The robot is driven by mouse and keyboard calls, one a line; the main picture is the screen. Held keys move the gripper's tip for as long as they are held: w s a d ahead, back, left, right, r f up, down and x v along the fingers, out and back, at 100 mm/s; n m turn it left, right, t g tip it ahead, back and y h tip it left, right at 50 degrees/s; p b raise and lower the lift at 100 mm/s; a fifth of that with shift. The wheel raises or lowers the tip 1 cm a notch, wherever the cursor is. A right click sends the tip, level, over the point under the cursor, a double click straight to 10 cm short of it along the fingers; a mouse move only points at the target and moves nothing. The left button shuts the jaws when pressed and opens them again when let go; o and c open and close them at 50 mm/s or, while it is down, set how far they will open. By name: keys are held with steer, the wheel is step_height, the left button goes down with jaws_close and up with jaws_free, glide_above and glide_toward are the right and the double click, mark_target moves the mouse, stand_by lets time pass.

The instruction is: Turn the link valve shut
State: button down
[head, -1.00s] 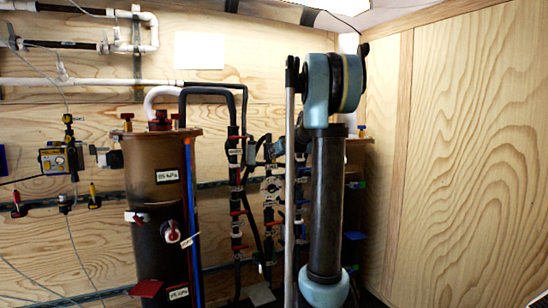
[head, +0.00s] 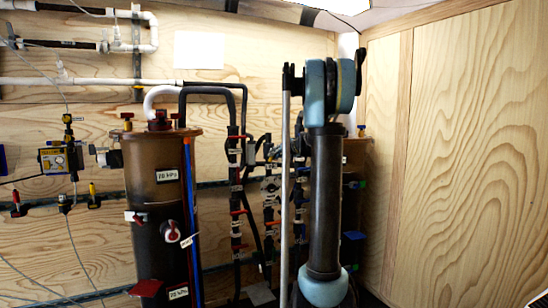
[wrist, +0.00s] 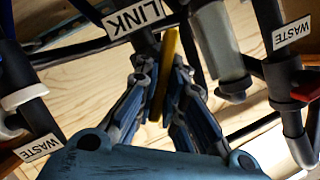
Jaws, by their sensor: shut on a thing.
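In the wrist view, the link valve's yellow lever (wrist: 170,58) stands below and just right of a white tag reading LINK (wrist: 135,17). My gripper (wrist: 164,72) reaches up from the bottom of that view, with its two jointed fingers on either side of the yellow lever, shut on it. The lever runs nearly upright in the picture, tilted slightly. The valve body behind it is mostly hidden by the fingers and dark pipes. In the head view, my own arm covers my gripper, and I cannot make out the link valve there.
WASTE-tagged pipes (wrist: 290,88) stand close on both sides of the gripper in the wrist view. In the head view, a large brown filter column (head: 160,190) stands left, a valve-lined pipe stack (head: 236,190) in the middle, and a bare wooden wall (head: 470,150) right.

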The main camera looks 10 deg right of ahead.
steer(key=m, duration=0.1)
steer(key=m+y, duration=0.2)
steer(key=m, duration=0.1)
steer(key=shift+w+d+f, duration=0.1)
steer(key=shift+d+f, duration=0.1)
steer(key=shift+d, duration=0.05)
steer(key=m+y, duration=0.1)
steer(key=m, duration=0.1)
steer(key=m+t, duration=0.1)
steer(key=m, duration=0.1)
steer(key=shift+f+y, duration=0.2)
steer(key=shift+y, duration=0.2)
steer(key=shift+m+t, duration=0.3)
steer(key=shift+m, duration=0.1)
steer(key=c, duration=1.7)
jaws_free()
steer(key=v, duration=1.2)
steer(key=shift+w+f, duration=0.1)
steer(key=shift+f, duration=0.05)
